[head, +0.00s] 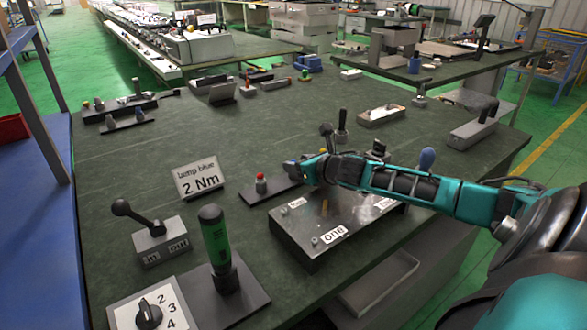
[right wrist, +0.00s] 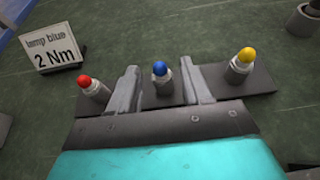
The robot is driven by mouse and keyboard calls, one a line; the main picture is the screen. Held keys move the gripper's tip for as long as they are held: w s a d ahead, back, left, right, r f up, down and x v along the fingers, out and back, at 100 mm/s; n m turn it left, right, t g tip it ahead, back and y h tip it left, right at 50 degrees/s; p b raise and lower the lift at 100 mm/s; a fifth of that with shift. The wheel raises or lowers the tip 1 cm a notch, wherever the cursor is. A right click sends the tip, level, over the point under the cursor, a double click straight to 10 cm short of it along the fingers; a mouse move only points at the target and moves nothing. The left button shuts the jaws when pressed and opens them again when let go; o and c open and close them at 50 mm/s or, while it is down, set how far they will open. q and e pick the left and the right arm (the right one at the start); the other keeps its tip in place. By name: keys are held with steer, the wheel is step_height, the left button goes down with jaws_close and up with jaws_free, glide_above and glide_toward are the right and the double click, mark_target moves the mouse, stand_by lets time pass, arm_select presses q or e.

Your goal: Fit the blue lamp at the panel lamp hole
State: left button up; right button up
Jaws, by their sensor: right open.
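In the right wrist view the blue lamp (right wrist: 159,70) stands upright in a dark rack (right wrist: 262,80), between a red lamp (right wrist: 86,82) and a yellow lamp (right wrist: 245,57). My right gripper (right wrist: 160,80) is open, one finger to each side of the blue lamp, with gaps still visible. In the head view my right gripper (head: 294,170) is over the rack (head: 262,193) and largely covers the blue lamp; the red lamp (head: 261,183) shows to its left. The grey panel (head: 325,240) lies just in front, under my forearm, which hides part of its top. My left gripper is not in view.
A "lamp blue 2 Nm" sign (head: 200,180) stands left of the rack. An in/out lever box (head: 160,243), a green-handled tool (head: 216,245) and a numbered dial (head: 150,313) stand at the front left. The middle-left table top is clear.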

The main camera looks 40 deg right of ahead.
steer(key=shift+w+f, duration=0.1)
steer(key=shift+w, duration=0.15)
steer(key=shift+c, duration=0.5)
jaws_close()
